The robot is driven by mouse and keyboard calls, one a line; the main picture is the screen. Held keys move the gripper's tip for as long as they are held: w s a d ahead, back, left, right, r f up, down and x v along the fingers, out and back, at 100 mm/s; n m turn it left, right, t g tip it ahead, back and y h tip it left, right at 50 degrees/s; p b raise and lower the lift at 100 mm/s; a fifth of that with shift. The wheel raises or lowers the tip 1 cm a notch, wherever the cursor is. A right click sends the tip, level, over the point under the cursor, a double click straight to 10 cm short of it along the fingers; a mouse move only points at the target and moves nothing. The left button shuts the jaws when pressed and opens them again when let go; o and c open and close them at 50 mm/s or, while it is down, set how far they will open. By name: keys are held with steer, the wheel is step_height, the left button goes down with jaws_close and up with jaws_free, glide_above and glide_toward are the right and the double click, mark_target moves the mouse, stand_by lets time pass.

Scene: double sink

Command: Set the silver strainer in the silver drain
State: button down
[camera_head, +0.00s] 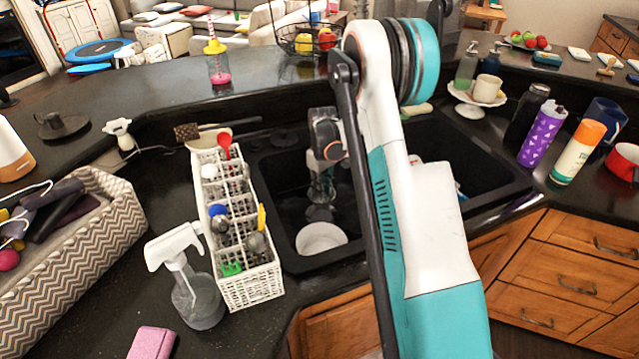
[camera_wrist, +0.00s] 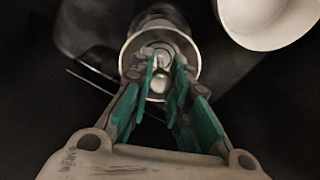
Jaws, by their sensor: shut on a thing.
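The silver strainer (camera_wrist: 133,48) is round with a bright rim and a post in its middle. In the wrist view my gripper (camera_wrist: 163,70) has its teal fingers shut on that post. In the head view my gripper (camera_head: 320,190) hangs down inside the left sink basin, with the strainer (camera_head: 318,214) as a small grey disc below it. A curved metallic shape (camera_wrist: 156,12) shows just beyond the strainer in the wrist view and may be the silver drain, mostly hidden behind it. I cannot tell whether the strainer touches it.
A white bowl (camera_head: 321,237) lies in the same basin, near its front; it also shows at upper right in the wrist view (camera_wrist: 268,18). A white cutlery basket (camera_head: 236,225) and a spray bottle (camera_head: 190,285) stand left of the sink. My arm hides much of the right basin.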

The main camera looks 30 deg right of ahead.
mark_target(321, 200)
steer(key=shift+f+b, duration=2.2)
steer(key=shift+f, duration=2.05)
steer(key=shift+f, duration=0.3)
steer(key=shift+s+f+b, duration=0.1)
steer(key=shift+f+b, duration=0.2)
steer(key=shift+b, duration=0.25)
steer(key=c, duration=1.4)
jaws_free()
steer(key=shift+f, duration=0.1)
steer(key=shift+c, duration=0.2)
step_height(321, 200, up, 12)
steer(key=shift+r, duration=0.1)
